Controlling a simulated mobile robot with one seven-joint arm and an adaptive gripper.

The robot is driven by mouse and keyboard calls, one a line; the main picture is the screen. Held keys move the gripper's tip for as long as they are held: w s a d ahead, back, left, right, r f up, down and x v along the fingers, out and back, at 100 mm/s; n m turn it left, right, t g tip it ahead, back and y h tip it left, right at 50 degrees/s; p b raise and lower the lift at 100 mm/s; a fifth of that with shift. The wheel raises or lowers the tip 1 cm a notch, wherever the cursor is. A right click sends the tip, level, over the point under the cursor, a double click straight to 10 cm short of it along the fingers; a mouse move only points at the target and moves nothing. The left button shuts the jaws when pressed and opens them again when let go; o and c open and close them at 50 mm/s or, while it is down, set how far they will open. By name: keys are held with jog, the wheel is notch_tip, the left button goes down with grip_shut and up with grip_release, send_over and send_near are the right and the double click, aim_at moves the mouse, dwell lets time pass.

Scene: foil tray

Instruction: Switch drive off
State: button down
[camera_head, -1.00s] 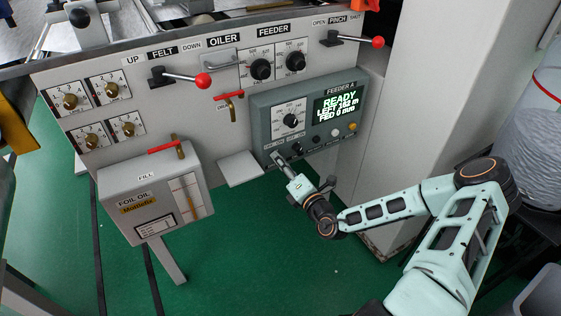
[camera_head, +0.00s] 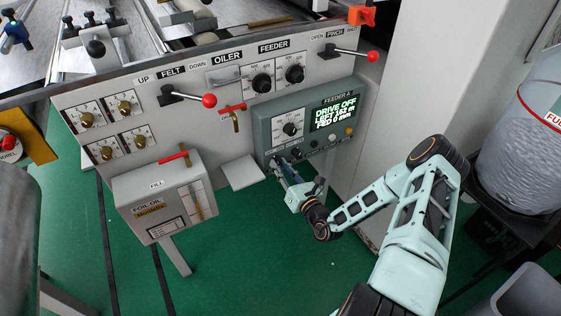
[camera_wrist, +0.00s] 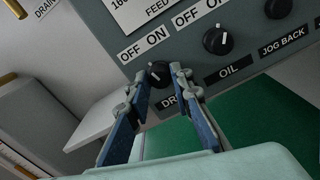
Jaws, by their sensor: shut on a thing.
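The feeder control box (camera_head: 262,128) is a grey-green panel on the machine front. Its screen (camera_head: 335,113) reads "DRIVE OFF", with "LEFT 162 m" and "FED 0 mm" below. The drive knob (camera_wrist: 159,72) is a black rotary switch with a white pointer line, under "OFF ON" marks; its label is partly hidden by a finger. My gripper (camera_wrist: 165,80) has its two blue fingers closed on either side of this knob. In the head view my gripper (camera_head: 279,164) is at the box's lower left corner.
The oil knob (camera_wrist: 218,40) is close to the right of the fingers, with a jog back button (camera_wrist: 278,8) beyond. A pale shelf (camera_head: 243,173) juts out left of the box.

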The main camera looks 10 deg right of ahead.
jog(key=shift+n+p, duration=0.7)
jog(key=shift+n, duration=0.9)
jog(key=c, duration=1.7)
grip_release()
jog(key=v, duration=1.2)
